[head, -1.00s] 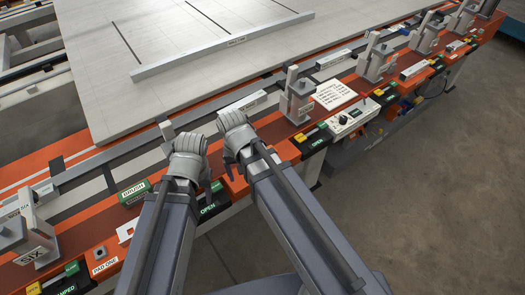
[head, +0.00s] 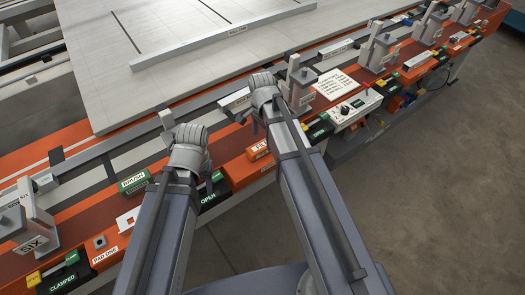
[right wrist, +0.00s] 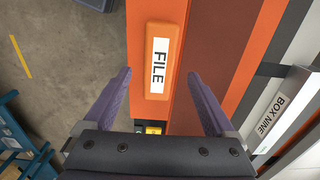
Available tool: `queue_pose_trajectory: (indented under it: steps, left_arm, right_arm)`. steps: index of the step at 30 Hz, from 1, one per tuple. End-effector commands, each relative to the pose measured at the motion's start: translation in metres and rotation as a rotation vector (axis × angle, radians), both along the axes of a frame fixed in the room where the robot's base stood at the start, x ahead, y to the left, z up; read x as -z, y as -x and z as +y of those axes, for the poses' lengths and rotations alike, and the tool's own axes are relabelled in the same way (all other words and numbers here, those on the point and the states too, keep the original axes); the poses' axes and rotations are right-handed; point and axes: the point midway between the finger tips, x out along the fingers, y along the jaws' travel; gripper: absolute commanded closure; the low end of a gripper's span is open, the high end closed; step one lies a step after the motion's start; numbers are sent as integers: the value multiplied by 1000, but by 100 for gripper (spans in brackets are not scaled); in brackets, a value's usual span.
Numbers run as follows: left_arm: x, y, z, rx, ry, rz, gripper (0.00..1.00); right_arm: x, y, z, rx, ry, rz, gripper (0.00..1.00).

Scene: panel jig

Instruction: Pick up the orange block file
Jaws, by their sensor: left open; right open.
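The orange block file (head: 256,150) lies on the orange rail in the head view, partly hidden behind my right arm. In the right wrist view the file (right wrist: 158,80) shows its white FILE label. It lies ahead of the two fingers, between their lines, and they do not appear to touch it. My right gripper (right wrist: 160,76) is open and empty; in the head view its wrist (head: 264,88) is above the rail. My left gripper (head: 188,138) is over the rail left of the file, with its fingers mostly hidden.
A green BRUSH block (head: 134,182) and a green OPEN marker (head: 212,192) are near the left arm. A large pale panel (head: 190,40) lies behind.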

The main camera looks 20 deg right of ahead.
Motion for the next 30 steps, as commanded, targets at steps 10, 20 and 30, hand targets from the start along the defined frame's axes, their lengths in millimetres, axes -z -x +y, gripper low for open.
queue_pose_trajectory:
  steps: [10, 20, 30]
  left_arm:
    - [13, 0, 0, 0, 0, 0, 50]
    - [52, 0, 0, 0, 0, 0, 50]
    - [58, 0, 0, 0, 0, 0, 50]
  right_arm:
    - [13, 0, 0, -2, 0, 0, 10]
    - [52, 1, -1, -2, 0, 0, 10]
    - [58, 1, -1, -2, 0, 0, 10]
